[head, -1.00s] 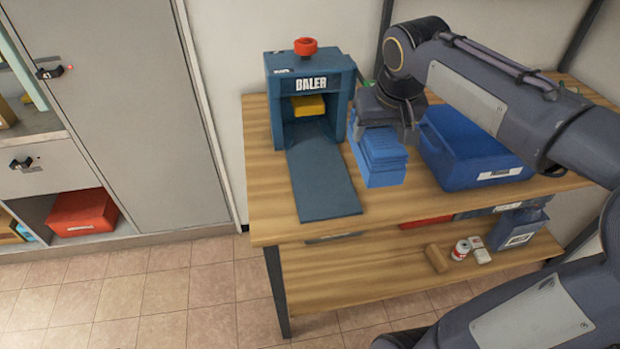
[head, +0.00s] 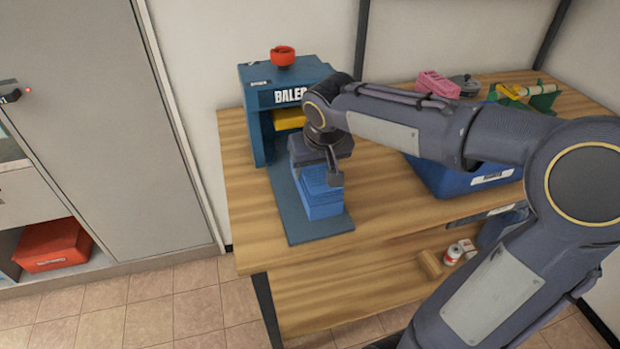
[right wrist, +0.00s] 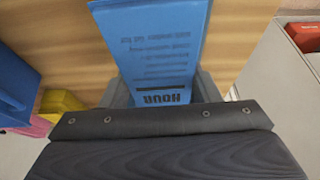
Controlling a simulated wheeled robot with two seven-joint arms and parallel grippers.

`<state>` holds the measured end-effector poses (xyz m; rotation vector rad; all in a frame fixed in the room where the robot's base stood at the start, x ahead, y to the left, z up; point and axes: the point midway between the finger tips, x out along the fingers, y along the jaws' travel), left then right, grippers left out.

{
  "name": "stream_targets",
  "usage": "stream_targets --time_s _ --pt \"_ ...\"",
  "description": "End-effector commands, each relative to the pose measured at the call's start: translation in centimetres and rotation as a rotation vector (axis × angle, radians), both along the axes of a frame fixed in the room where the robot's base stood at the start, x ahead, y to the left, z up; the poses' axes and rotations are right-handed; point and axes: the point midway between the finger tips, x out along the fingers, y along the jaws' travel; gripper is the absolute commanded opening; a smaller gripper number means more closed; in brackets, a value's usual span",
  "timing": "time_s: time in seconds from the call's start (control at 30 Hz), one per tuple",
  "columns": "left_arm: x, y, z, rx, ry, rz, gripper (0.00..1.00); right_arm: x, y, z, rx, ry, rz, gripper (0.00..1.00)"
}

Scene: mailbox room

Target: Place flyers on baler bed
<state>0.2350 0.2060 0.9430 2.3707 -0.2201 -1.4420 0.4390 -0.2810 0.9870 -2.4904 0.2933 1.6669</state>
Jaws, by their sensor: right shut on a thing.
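The blue baler (head: 256,125) stands at the table's left end, with a red knob on top and a yellow plate inside its opening. Its flat dark blue bed (head: 300,232) reaches forward over the wood. My right gripper (head: 325,170) is shut on a stack of blue flyers (head: 320,200), over the bed in the head view. Whether the stack touches the bed cannot be told. The right wrist view shows the printed top flyer (right wrist: 155,50) held at the gripper (right wrist: 160,100). My left gripper is not in view.
A blue bin (head: 450,178) stands right of the baler on the wooden table (head: 385,210). A pink item (head: 437,84) and a green and yellow item (head: 525,95) lie behind it. A lower shelf holds a can (head: 452,255). A grey cabinet (head: 90,90) is at left.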

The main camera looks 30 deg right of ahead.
Motion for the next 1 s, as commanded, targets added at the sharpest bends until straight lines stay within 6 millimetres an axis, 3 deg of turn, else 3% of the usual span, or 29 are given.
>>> stream_targets --time_s 0.27,0.43,0.9,0.93,1.0 --pt "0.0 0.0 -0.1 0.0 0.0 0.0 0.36 1.8 0.2 -2.2 0.0 0.0 0.0 0.03" --pt "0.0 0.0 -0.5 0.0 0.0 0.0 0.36 1.7 0.2 -4.6 -0.001 -0.001 -0.001 0.03" --pt "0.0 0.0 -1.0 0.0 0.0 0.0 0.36 1.7 0.2 -5.4 -0.001 -0.004 -0.001 0.03" --pt "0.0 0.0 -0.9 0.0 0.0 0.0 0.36 1.7 0.2 -5.4 0.0 -0.002 -0.001 0.59" --pt "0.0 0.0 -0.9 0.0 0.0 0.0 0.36 1.7 0.2 -5.3 0.0 -0.002 -0.001 0.68"
